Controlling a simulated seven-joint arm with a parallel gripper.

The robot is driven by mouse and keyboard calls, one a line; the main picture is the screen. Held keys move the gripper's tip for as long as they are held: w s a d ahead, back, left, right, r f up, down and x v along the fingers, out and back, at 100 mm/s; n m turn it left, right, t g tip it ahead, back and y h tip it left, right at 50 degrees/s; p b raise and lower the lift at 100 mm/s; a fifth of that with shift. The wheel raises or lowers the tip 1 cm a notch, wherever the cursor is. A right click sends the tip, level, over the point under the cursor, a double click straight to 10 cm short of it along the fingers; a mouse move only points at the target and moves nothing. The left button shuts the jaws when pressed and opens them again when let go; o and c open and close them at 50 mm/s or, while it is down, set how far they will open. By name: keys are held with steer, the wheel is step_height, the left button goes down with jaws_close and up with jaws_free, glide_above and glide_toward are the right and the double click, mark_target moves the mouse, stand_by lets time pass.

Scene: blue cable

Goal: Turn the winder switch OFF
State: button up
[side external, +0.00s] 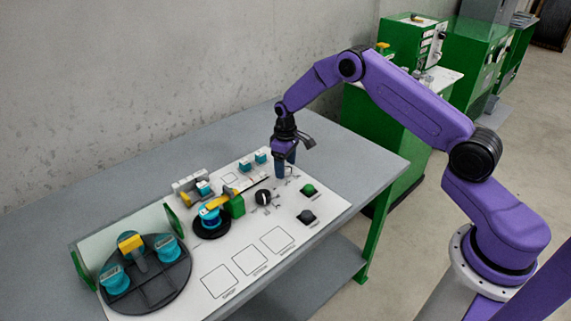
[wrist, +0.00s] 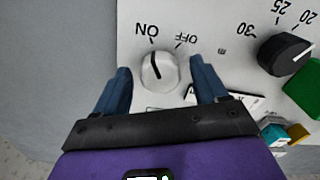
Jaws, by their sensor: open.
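The winder switch is a round pale knob (wrist: 159,71) with a dark pointer line, on the white panel (wrist: 205,22). In the wrist view its pointer aims at the ON mark (wrist: 147,30); the OFF mark (wrist: 180,40) is to the right. My gripper (wrist: 160,65) is open, with one blue finger on each side of the knob and visible gaps between fingers and knob. In the side external view my gripper (side external: 285,172) points down at the panel's far right part, and I cannot make out the knob there.
A black numbered dial (wrist: 285,53) sits right of the knob in the wrist view. The panel also holds a green button (side external: 308,189), a black button (side external: 307,216), a green block (side external: 236,205) and a round black tray (side external: 150,292) with teal spools. Bare table (side external: 330,150) lies beyond the panel.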

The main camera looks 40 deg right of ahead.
steer(key=c, duration=1.1)
steer(key=shift+o, duration=0.2)
steer(key=m, duration=0.5)
steer(key=shift+a+m, duration=0.1)
steer(key=shift+m, duration=0.3)
steer(key=m, duration=0.6)
steer(key=o, duration=1.1)
steer(key=shift+c, duration=0.2)
